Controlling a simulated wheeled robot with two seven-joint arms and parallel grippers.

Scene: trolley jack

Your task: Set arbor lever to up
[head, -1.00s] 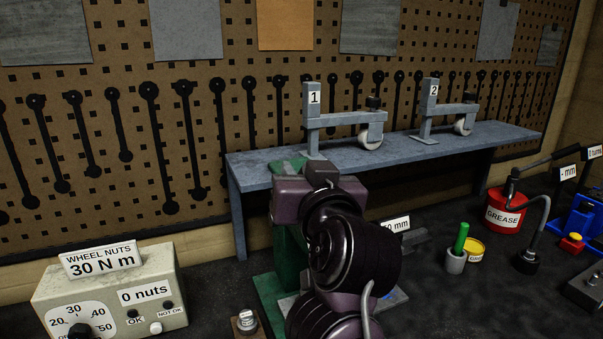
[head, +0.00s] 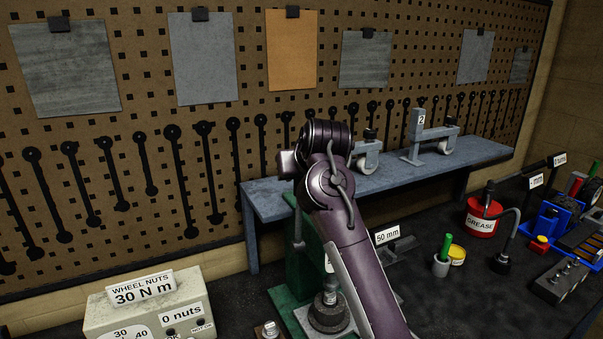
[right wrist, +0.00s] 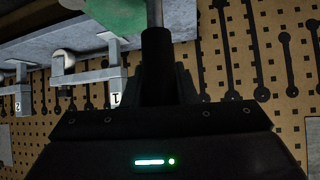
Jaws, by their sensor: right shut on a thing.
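The green arbor press (head: 303,260) stands on the bench in front of the grey shelf, partly hidden behind my right arm. A grey rod (head: 298,228) with a small end piece shows beside its column; I cannot tell whether it is part of the lever. In the right wrist view, my right gripper (right wrist: 158,84) is shut on the black grip of the arbor lever (right wrist: 157,50). A steel shaft runs from the grip past the green press head (right wrist: 112,12). In the head view my wrist hides the grip and fingers. My left gripper is not in view.
The grey shelf (head: 262,200) carries stands 1 and 2 (head: 432,140) behind the press. The wheel nuts box (head: 150,310) is at lower left. The grease tin (head: 482,218), a green-handled tool (head: 443,255) and blue trays are to the right. A pegboard stands behind.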

